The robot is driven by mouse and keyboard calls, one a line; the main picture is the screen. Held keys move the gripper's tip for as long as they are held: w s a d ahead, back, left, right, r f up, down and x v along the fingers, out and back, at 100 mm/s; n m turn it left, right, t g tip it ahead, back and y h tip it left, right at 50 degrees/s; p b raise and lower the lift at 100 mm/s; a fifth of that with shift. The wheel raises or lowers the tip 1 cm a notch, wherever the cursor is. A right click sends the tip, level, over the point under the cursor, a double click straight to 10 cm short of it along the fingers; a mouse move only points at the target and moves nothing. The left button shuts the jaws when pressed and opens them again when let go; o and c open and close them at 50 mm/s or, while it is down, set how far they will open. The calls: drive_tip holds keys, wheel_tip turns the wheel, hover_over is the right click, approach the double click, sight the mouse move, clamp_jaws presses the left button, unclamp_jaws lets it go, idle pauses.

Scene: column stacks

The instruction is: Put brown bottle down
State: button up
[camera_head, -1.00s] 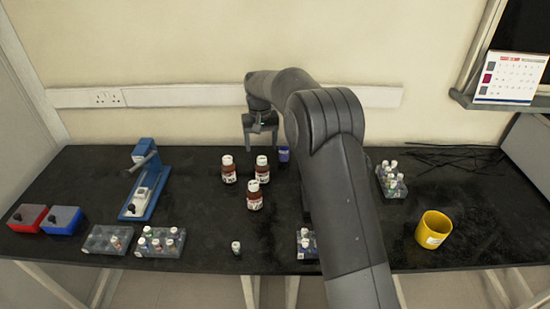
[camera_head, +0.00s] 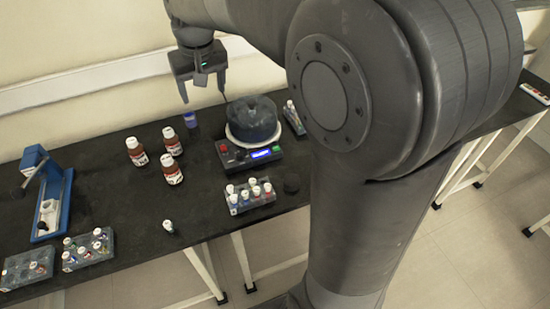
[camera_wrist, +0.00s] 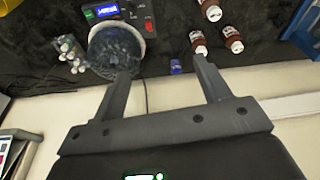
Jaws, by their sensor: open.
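Three brown bottles with white caps and pale labels stand upright in a close group on the black bench: a left one (camera_head: 136,153), a back right one (camera_head: 172,142) and a front one (camera_head: 172,172). Which one the task means cannot be told. They also show at the top right of the wrist view, at the front edge of the group (camera_wrist: 212,10) and nearby (camera_wrist: 232,42). My gripper (camera_head: 203,97) is open and empty, its fingers apart, above the back of the bench and clear of the bottles. Its fingers also show in the wrist view (camera_wrist: 161,68).
A small blue-capped container (camera_head: 190,121) stands behind the bottles. A round-topped device (camera_head: 251,125) with a control panel stands to their right. Vial racks (camera_head: 250,197) (camera_head: 88,250) and a lone vial (camera_head: 168,226) are near the front. A blue stand (camera_head: 50,205) is left.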

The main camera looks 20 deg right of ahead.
drive_tip(key=s+d+f+t, duration=0.1)
drive_tip(key=s+d, duration=0.1)
drive_tip(key=s, duration=0.6)
drive_tip(key=s+d+m+t, duration=0.1)
drive_tip(key=s+d, duration=0.2)
drive_tip(key=s, duration=0.5)
drive_tip(key=s+d+f, duration=0.1)
drive_tip(key=s+d, duration=0.1)
drive_tip(key=s, duration=0.6)
drive_tip(key=shift+s+d+f+t, duration=0.15)
drive_tip(key=shift+d+f+t, duration=0.2)
drive_tip(key=shift+t, duration=0.05)
drive_tip(key=shift+o, duration=0.5)
